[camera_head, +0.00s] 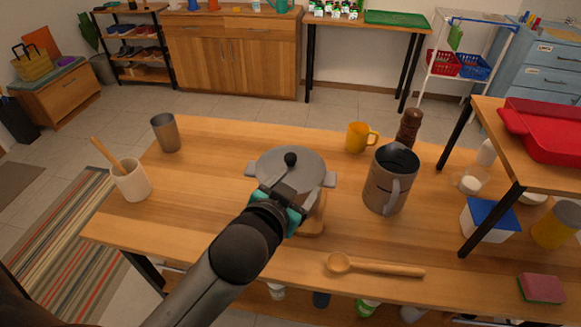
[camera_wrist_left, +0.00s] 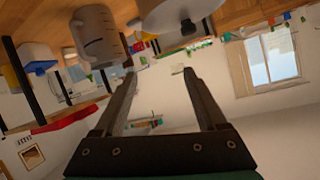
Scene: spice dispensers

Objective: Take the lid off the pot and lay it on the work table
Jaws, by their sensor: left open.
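My left gripper (camera_head: 285,188) is at the pot's near side, in front of the knob, and hides part of the lid and pot. In the left wrist view, which is upside down, the two fingers (camera_wrist_left: 158,72) are apart with nothing between them. The lid (camera_wrist_left: 175,12) and its dark knob (camera_wrist_left: 188,27) show beyond the fingertips. My right gripper is not in view.
A grey pitcher (camera_head: 386,184) and a yellow mug (camera_head: 357,138) stand right of the pot. A wooden spoon (camera_head: 375,267) lies in front. A metal cup (camera_head: 166,133) and a utensil crock (camera_head: 131,181) are left. Bare table lies between the crock and pot.

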